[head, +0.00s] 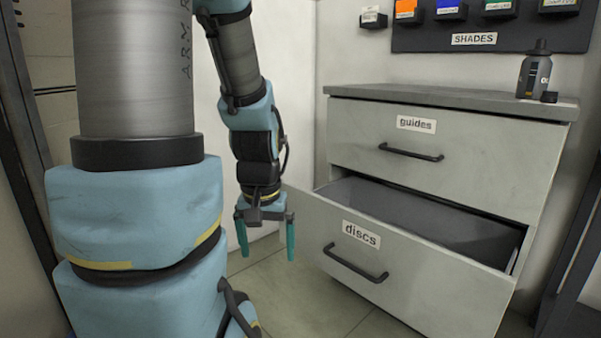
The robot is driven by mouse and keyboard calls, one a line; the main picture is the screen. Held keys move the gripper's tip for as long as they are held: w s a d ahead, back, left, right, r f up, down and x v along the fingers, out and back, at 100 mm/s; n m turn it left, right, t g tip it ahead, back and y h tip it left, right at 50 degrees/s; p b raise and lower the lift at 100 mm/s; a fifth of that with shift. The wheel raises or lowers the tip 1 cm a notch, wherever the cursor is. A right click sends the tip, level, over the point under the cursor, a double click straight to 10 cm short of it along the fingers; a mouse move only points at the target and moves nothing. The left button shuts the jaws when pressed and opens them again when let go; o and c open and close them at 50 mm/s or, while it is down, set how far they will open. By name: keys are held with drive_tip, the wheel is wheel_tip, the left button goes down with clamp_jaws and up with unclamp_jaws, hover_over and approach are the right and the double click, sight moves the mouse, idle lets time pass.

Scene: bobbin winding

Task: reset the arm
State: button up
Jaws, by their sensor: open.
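My gripper (266,240) hangs at the end of my arm, left of the cabinet, with its two teal fingers pointing down and apart. It is open, and nothing shows between the fingers. It is close to the left end of the pulled-out lower drawer's front in the picture; I cannot tell the exact gap. My blue and grey arm folds down from the top of the view.
The cabinet (455,97) has a shut upper drawer labelled guides (460,165) and an open lower drawer labelled discs (420,275). The visible drawer inside looks empty. A dark bottle (534,75) stands on top. A shades rack (500,38) hangs above. Tiled floor is clear below my gripper.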

wheel_tip(320, 180, up, 31)
drive_tip(key=p, duration=3.1)
drive_tip(key=shift+s+a+f, duration=0.2)
drive_tip(key=shift+a, duration=0.05)
